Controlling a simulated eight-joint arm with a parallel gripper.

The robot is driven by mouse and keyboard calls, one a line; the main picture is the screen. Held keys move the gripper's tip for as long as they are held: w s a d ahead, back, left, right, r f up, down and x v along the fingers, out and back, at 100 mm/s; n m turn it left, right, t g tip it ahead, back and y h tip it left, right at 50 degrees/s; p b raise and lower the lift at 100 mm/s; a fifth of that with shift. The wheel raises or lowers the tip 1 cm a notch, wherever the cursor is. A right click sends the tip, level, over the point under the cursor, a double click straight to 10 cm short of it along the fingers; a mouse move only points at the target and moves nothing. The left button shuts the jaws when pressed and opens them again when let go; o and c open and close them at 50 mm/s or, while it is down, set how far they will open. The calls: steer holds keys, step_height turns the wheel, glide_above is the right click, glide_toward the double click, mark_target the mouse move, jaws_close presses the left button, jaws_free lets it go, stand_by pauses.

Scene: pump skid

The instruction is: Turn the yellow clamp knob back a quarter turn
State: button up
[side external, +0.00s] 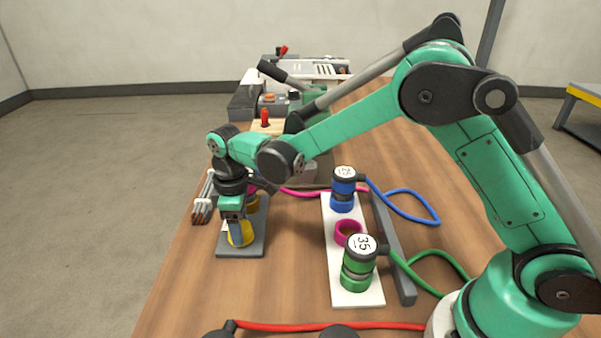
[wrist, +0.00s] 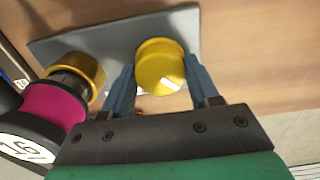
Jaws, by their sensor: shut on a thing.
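The yellow clamp knob (wrist: 160,65) is a short round cylinder on a grey plate (wrist: 105,37). It also shows in the side view (side external: 240,238), under my gripper (side external: 237,225). My gripper (wrist: 161,72) is shut on the knob, with one blue finger on each side of it. The fingers hide part of the knob's sides, and I see no mark that tells its turn angle.
A brass coupling (wrist: 88,70) with a magenta plug (wrist: 52,106) stands close beside the knob. To the right, a white plate (side external: 345,285) carries a blue plug (side external: 343,195), a magenta ring (side external: 349,233) and a green plug (side external: 358,268). A red hose (side external: 310,327) crosses the front.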

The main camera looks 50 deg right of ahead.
steer(key=o, duration=1.3)
steer(key=shift+r, duration=0.15)
steer(key=shift+r, duration=2.7)
steer(key=shift+d+r, duration=0.1)
steer(key=shift+r, duration=0.1)
steer(key=s+d+r+m+t, duration=0.2)
steer(key=s+d+m, duration=0.1)
steer(key=s, duration=0.1)
steer(key=s+d+r+m+t, duration=0.1)
steer(key=s+d+m+t, duration=0.1)
steer(key=s, duration=0.3)
steer(key=s+d+r+m+t, duration=0.2)
steer(key=s+d+m+t, duration=0.1)
steer(key=s+d+m, duration=0.1)
steer(key=shift+s+d+r, duration=0.15)
steer(key=shift+s+r, duration=0.1)
steer(key=shift+r, duration=0.05)
